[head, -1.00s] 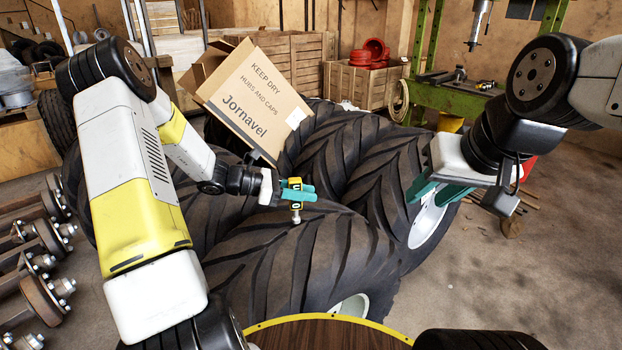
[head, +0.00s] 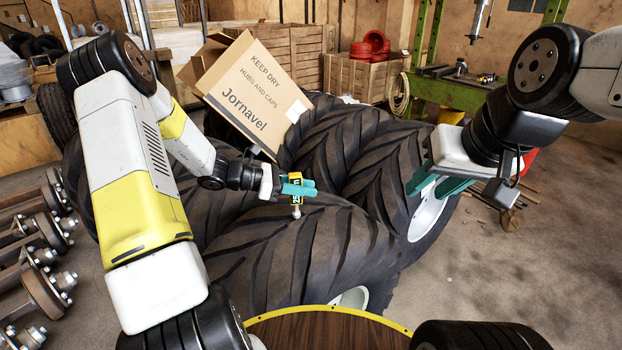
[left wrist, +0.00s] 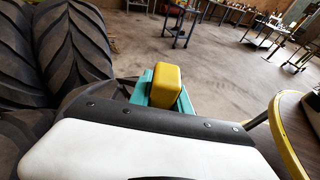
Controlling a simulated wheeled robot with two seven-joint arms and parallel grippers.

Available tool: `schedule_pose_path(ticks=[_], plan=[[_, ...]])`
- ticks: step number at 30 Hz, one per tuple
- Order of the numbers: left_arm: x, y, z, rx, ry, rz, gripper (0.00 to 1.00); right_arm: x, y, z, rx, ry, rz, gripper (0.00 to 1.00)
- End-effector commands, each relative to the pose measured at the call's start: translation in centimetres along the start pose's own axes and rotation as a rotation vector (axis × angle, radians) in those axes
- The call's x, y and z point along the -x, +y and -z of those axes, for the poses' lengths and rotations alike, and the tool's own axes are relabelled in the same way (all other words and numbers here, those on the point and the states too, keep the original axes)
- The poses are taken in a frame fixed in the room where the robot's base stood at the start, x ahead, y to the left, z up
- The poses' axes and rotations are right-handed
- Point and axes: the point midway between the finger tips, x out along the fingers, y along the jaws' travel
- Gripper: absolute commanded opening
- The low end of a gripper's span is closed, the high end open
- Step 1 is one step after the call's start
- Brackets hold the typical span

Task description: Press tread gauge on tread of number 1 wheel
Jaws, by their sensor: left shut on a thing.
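The tread gauge (head: 296,196), a yellow and black block with a pale round-tipped probe below, is upright in my left gripper (head: 300,187). The teal fingers are shut on it. In the left wrist view the yellow gauge (left wrist: 165,86) shows between teal fingers. The probe tip appears to rest on the tread of the nearest big black wheel (head: 300,250); exact contact is too small to be sure of. No wheel number is readable. My right gripper (head: 439,186) hangs empty in front of the right wheel's white hub, its teal fingers apart.
Several large tyres stand close together. A cardboard box (head: 254,95) leans behind the gauge. Axle hubs (head: 45,260) lie at left. A round wooden top with yellow edge (head: 330,308) is in front. A green bench (head: 450,92) stands behind; floor at right is mostly clear.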

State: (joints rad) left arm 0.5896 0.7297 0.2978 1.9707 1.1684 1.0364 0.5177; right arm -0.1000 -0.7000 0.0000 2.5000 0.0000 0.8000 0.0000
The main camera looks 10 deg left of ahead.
Motion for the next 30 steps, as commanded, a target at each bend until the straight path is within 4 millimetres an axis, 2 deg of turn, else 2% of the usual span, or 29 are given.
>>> schedule_pose_path(ticks=[11,30], plan=[[0.1,0.0,-0.2,-0.001,0.0,0.0,0.0,0.0,0.0,0.0,0.0,0.0,0.0,0.36],[1.2,0.0,-3.9,-0.003,0.0,-0.001,0.0,0.0,0.0,0.0,0.0,0.0,0.0,0.36]])
